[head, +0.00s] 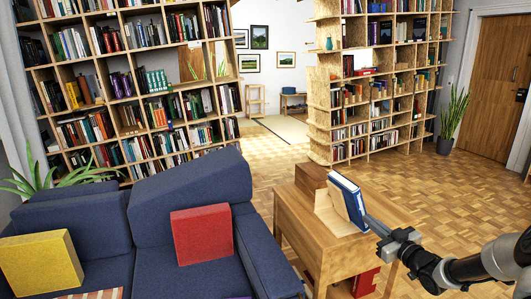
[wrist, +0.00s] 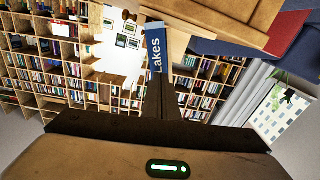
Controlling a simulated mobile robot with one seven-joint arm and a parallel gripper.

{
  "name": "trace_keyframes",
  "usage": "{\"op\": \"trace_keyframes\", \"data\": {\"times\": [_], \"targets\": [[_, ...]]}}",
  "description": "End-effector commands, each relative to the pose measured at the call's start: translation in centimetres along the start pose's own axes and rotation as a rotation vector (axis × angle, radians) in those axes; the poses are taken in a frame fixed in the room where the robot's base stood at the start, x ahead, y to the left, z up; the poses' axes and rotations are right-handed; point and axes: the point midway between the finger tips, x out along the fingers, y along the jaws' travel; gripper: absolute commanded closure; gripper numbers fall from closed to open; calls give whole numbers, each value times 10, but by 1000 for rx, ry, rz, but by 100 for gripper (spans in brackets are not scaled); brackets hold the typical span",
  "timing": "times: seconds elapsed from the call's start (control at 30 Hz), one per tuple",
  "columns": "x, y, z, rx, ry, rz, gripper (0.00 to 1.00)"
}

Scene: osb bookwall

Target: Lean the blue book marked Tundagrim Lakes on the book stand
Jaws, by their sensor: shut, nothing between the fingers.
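The blue book (head: 349,200) with white page edges stands tilted back on the light wooden book stand (head: 326,212), on top of the small wooden side table.
The side table (head: 315,235) has a brown wooden block (head: 311,179) behind the stand and red things (head: 365,283) below. A blue sofa (head: 100,220) with red (head: 203,235) and yellow (head: 40,263) cushions stands left. Bookshelves line the back; the parquet floor at right is clear.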

Motion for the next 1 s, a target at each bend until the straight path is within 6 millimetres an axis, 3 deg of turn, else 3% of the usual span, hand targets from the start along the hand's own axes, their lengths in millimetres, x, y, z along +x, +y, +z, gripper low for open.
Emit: {"op": "trace_keyframes", "data": {"times": [1.0], "targets": [[20, 0, 0, -1, 1, 0, 100]]}}
